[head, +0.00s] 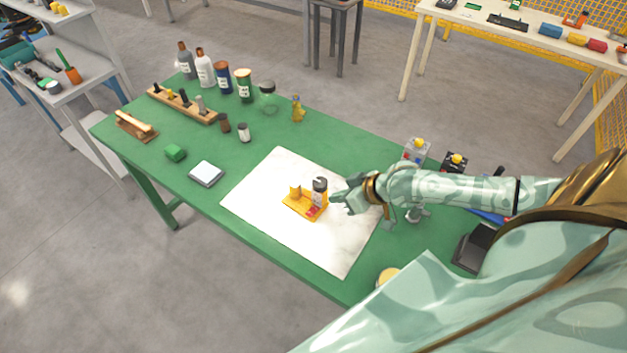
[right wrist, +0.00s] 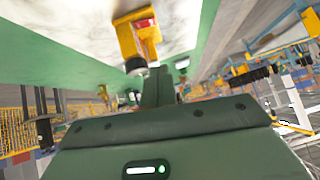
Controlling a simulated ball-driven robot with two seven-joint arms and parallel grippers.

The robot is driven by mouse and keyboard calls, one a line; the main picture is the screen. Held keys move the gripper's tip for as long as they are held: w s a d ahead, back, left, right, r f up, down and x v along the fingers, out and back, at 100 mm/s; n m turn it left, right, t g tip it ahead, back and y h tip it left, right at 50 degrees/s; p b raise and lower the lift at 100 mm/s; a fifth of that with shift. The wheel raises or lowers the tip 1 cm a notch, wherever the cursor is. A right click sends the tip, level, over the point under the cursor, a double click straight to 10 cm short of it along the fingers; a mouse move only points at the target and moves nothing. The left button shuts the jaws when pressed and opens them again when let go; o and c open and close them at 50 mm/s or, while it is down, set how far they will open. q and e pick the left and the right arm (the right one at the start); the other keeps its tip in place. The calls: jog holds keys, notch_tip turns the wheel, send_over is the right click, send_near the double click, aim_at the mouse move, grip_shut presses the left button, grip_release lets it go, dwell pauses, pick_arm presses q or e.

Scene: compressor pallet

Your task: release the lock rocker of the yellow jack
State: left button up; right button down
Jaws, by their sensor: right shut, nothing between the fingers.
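The yellow jack (head: 293,204) sits on the white sheet on the green table, with a grey and black cylinder (head: 320,186) standing on it. A small red part (head: 313,211), which looks like the lock rocker, is at its front side. In the right wrist view the yellow jack (right wrist: 124,36) shows beyond the fingers, with its red part (right wrist: 148,31) beside it. My right gripper (head: 337,200) is shut and empty just right of the jack. It shows in the wrist view (right wrist: 158,85) too; whether it touches the jack I cannot tell. My left gripper is out of view.
The white sheet (head: 255,205) is bare around the jack. A grey scale-like block (head: 206,173) and a green block (head: 175,153) lie to the left. Several bottles and jars, including a green jar (head: 244,85), stand at the back. A yellow figure (head: 297,109) stands behind the sheet.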

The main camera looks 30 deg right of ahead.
jog(key=b, duration=0.3)
send_over(305, 213)
jog(key=s+d, duration=0.2)
notch_tip(305, 213, down, 7)
jog(key=shift+a+f, duration=0.1)
notch_tip(305, 213, down, 2)
jog(key=shift+s+a+f+b, duration=0.1)
jog(key=shift+f+b, duration=0.05)
jog(key=shift+b, duration=0.35)
jog(key=shift+s+a+f, duration=0.1)
jog(key=shift+f, duration=0.55)
jog(key=shift+p, duration=0.3)
jog(key=shift+a+f, duration=0.1)
